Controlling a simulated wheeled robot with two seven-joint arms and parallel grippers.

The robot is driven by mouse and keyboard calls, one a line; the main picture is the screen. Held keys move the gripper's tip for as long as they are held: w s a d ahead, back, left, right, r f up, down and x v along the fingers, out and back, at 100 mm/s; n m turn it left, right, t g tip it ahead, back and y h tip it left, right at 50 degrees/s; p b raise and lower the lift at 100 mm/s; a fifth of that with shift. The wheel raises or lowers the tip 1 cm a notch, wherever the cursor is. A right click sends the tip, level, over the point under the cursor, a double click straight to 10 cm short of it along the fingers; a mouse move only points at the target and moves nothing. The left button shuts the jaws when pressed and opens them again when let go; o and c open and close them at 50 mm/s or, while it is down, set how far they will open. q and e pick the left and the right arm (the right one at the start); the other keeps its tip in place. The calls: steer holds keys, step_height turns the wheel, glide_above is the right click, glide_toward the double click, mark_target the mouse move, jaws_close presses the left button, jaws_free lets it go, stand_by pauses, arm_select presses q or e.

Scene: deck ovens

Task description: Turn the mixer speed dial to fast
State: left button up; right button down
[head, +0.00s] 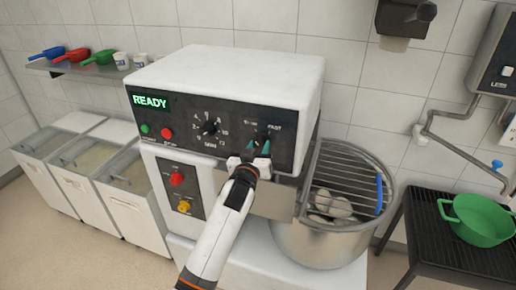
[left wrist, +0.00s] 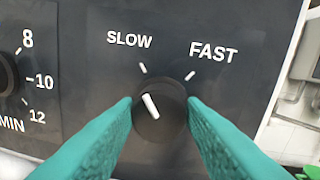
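The mixer speed dial (left wrist: 159,112) is a round black knob with a white pointer line. The pointer leans up and left, toward the SLOW mark; the FAST mark (left wrist: 190,75) is up and right. In the head view the dial (head: 263,139) is on the right part of the black control panel. My left gripper (left wrist: 160,105) has its teal fingers apart, one on each side of the dial; I cannot tell whether they touch it. In the head view the left gripper (head: 258,148) reaches up to the dial from below. My right gripper is not in view.
A timer knob (head: 209,128) is left of the dial, with a READY display (head: 150,101) above left. Red and yellow knobs sit lower on the mixer. A steel bowl (head: 322,242) with a wire guard is at right. A green colander (head: 480,222) is on a dark rack.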

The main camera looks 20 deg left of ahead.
arm_select(q)
steer(key=shift+c, duration=1.4)
steer(key=shift+m, duration=0.3)
steer(key=m, duration=0.6)
steer(key=shift+f, duration=0.1)
steer(key=m, duration=0.4)
steer(key=shift+t, duration=0.3)
steer(key=shift+m+h, duration=0.3)
steer(key=shift+m, duration=1.8)
steer(key=o, duration=1)
